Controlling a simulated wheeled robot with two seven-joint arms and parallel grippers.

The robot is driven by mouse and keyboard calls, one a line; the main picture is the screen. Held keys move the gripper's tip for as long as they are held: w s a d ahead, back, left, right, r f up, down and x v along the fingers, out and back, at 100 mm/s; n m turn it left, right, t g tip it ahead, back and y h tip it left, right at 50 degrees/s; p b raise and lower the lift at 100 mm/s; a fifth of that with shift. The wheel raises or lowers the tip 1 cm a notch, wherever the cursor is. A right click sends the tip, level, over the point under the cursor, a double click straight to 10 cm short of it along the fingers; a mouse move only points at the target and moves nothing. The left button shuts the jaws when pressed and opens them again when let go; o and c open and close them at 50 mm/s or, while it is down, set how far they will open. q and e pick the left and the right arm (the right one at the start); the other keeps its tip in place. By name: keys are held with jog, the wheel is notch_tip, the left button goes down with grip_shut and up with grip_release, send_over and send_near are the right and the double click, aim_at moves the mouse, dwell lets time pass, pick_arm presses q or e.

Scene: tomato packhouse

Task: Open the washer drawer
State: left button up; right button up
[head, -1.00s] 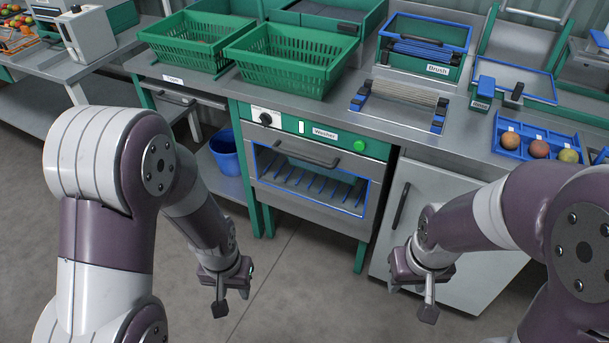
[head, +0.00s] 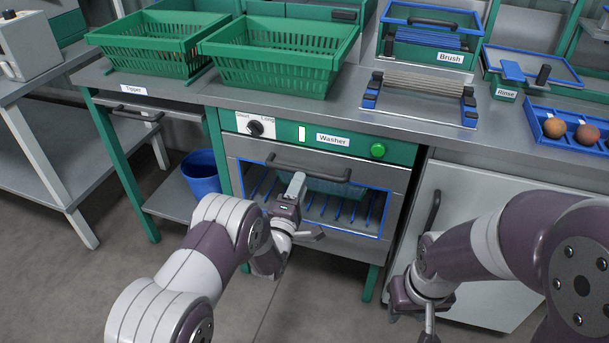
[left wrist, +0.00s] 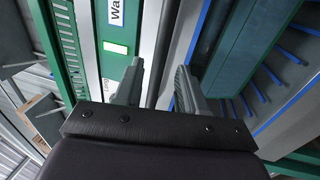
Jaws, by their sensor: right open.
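The washer drawer (head: 390,178) is a steel front with a blue-rimmed window, under a green panel labelled Washer (head: 333,140). It looks shut, flush with the cabinet. Its dark bar handle (head: 330,175) runs across the top of the front. My left gripper (head: 305,210) is in front of the window, just below the handle, with its fingers apart. My right gripper (head: 428,318) is open, low before the white cupboard, partly cut off by the frame edge.
Two green baskets (head: 275,75) stand on the steel counter above. A roller rack (head: 425,85) and a tray of fruit (head: 548,107) stand to their right. A blue bucket (head: 202,176) sits on a low shelf left of the washer. The floor before the washer is clear.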

aim_at(305, 170)
pick_arm(q)
jog(key=x, duration=0.5)
jog(key=shift+r+b, duration=0.1)
jog(key=shift+b, duration=0.25)
jog(key=shift+c, duration=0.3)
grip_shut()
